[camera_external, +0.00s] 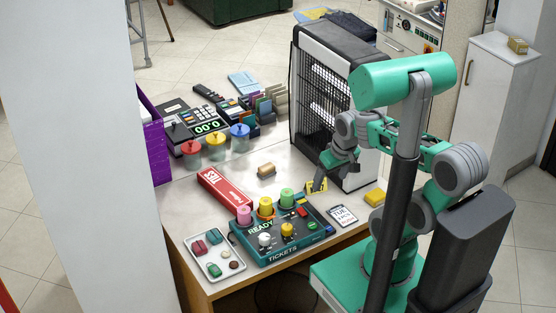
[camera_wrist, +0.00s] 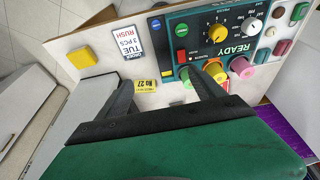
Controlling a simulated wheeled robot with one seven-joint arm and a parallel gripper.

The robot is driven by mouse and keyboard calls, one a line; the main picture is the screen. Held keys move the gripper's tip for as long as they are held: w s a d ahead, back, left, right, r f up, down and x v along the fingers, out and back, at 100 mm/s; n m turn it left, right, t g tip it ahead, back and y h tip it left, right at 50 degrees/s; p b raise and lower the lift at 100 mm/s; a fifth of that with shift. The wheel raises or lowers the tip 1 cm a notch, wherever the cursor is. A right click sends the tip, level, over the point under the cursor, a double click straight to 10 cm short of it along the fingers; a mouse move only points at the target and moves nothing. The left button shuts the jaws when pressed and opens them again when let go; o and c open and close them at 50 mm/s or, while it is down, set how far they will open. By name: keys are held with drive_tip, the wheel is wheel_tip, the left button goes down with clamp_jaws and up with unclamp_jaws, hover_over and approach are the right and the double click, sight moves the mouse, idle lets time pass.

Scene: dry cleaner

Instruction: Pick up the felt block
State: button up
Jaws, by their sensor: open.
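Two small plain blocks are on the counter (camera_external: 215,284), and I cannot tell which is felt. A tan-brown block (camera_external: 266,170) lies mid-counter, left of my gripper (camera_external: 317,180) in the external view. A yellow block (camera_external: 375,197) lies near the counter's right edge, and it also shows in the wrist view (camera_wrist: 82,56). My gripper, also in the wrist view (camera_wrist: 160,78), is open and empty, its fingers apart. It is low over the counter between the two blocks. A yellow numbered tag (camera_wrist: 146,86) shows between the fingers. The tan block does not show in the wrist view.
A green ticket panel with knobs (camera_external: 285,245) and a white card (camera_external: 342,216) are in front of my gripper. A red box (camera_external: 222,188) lies left, a black-grilled heater-like unit (camera_external: 318,95) stands behind. Lidded jars (camera_external: 215,148) are farther left.

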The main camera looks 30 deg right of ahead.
drive_tip(key=shift+w, duration=0.1)
drive_tip(key=m+t+y+b, duration=0.2)
drive_tip(key=m+t, duration=0.8)
drive_tip(key=m, duration=2.5)
hover_over(270, 168)
drive_tip(key=s, duration=0.3)
wheel_tip(270, 168, down, 10)
drive_tip(key=shift+h, duration=0.3)
wheel_tip(270, 168, down, 6)
drive_tip(key=shift+w+f+b, duration=0.15)
drive_tip(key=shift+f+b, duration=0.05)
drive_tip(key=shift+b, duration=0.25)
drive_tip(key=x, duration=0.5)
drive_tip(key=shift+f, duration=0.2)
drive_tip(key=shift+c, duration=0.4)
